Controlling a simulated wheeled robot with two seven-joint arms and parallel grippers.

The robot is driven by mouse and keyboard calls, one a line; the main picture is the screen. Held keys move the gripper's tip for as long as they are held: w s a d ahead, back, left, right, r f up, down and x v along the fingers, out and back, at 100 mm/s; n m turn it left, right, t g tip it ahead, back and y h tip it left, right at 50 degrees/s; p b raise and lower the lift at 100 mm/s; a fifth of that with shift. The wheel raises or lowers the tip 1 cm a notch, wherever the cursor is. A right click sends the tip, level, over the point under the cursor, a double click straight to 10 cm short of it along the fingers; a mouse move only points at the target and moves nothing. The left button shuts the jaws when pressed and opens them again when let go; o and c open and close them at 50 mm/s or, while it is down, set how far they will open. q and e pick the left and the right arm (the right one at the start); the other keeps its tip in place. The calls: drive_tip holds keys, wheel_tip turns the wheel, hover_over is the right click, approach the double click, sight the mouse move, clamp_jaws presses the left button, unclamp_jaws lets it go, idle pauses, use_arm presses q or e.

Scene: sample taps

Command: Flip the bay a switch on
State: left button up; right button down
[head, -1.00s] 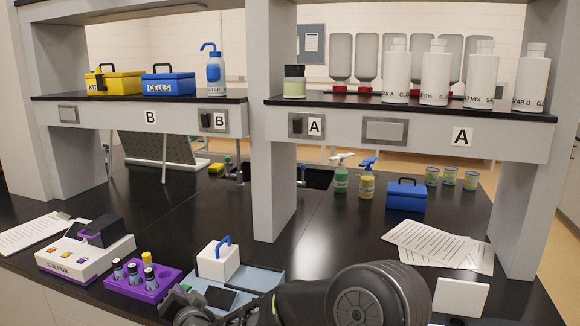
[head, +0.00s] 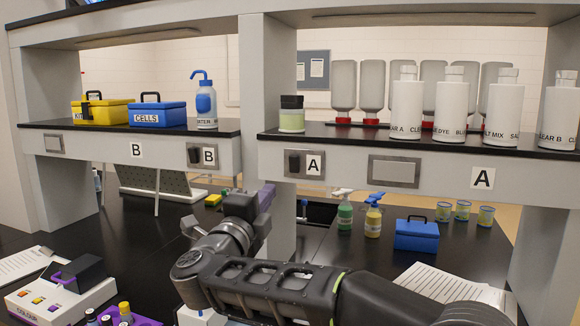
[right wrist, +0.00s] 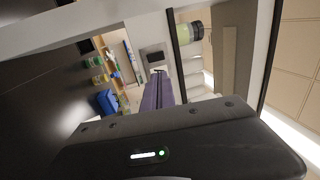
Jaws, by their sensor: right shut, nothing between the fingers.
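The bay A switch (head: 294,163) is a black rocker on a grey metal plate, beside an "A" label (head: 314,163) on the shelf's front edge. In the right wrist view the plate, with a dark rocker (right wrist: 157,57), shows just beyond the fingertips. My right gripper (head: 267,192), with purple fingers, is raised below and left of the switch in the head view. Its fingers (right wrist: 160,75) are shut and empty. I cannot tell whether they touch the switch; a gap seems to remain. My left gripper is out of view.
A similar B switch (head: 195,156) sits further left on the shelf front. A blank plate (head: 394,171) is to the right. A jar (head: 291,115) and several white bottles (head: 406,105) stand on the shelf above. A grey post (head: 283,235) rises behind my right gripper.

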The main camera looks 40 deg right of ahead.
sight(293, 162)
drive_tip(key=p+x, duration=0.5)
drive_tip(key=x, duration=0.8)
drive_tip(key=shift+w+p, duration=0.1)
drive_tip(key=shift+p, duration=0.3)
drive_tip(key=shift+w+d, duration=0.2)
drive_tip(key=shift+d, duration=0.2)
